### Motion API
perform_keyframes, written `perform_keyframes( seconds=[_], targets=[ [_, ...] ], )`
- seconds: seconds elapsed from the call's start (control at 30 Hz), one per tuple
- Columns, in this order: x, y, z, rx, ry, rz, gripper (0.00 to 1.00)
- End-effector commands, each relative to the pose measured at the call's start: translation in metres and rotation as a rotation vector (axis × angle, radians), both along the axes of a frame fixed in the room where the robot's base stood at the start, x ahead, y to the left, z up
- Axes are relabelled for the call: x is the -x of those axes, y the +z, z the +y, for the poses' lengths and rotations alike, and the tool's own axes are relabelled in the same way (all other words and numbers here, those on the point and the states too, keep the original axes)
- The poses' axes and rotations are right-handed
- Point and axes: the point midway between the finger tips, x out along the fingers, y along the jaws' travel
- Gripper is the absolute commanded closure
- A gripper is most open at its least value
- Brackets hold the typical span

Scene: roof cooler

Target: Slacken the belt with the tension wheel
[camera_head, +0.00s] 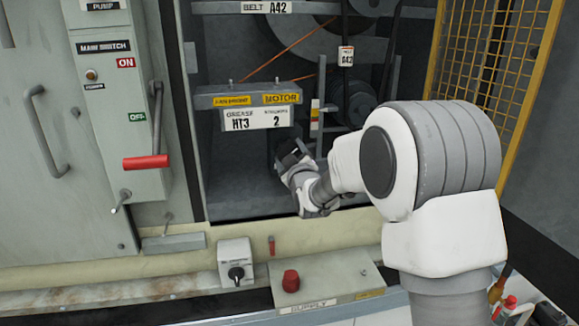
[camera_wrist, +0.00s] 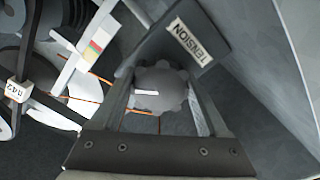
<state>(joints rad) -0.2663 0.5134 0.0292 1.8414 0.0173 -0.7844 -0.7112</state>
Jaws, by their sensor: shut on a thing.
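The tension wheel (camera_wrist: 172,98) is a grey knob with a scalloped rim and a white mark on its face. It sits under a plate labelled TENSION (camera_wrist: 190,43) in the wrist view. My gripper (camera_wrist: 160,88) is shut on the wheel, one finger on each side of it. In the head view my gripper (camera_head: 291,156) reaches into the open cabinet below the motor bar, and the wheel is hidden there.
A gauge with coloured bands (camera_head: 315,115) stands right of the motor bar (camera_head: 225,90). A main switch with a red handle (camera_head: 146,162) is at left. A yellow mesh guard (camera_head: 490,60) is at right. A box with a red button (camera_head: 291,281) lies in front.

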Motion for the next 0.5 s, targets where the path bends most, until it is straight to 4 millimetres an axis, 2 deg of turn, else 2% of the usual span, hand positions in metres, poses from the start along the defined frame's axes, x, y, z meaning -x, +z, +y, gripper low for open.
perform_keyframes(
  seconds=[0.5],
  targets=[
    [-0.0002,-0.0014,0.0001,0.45,0.0,-0.133,0.78]
  ],
)
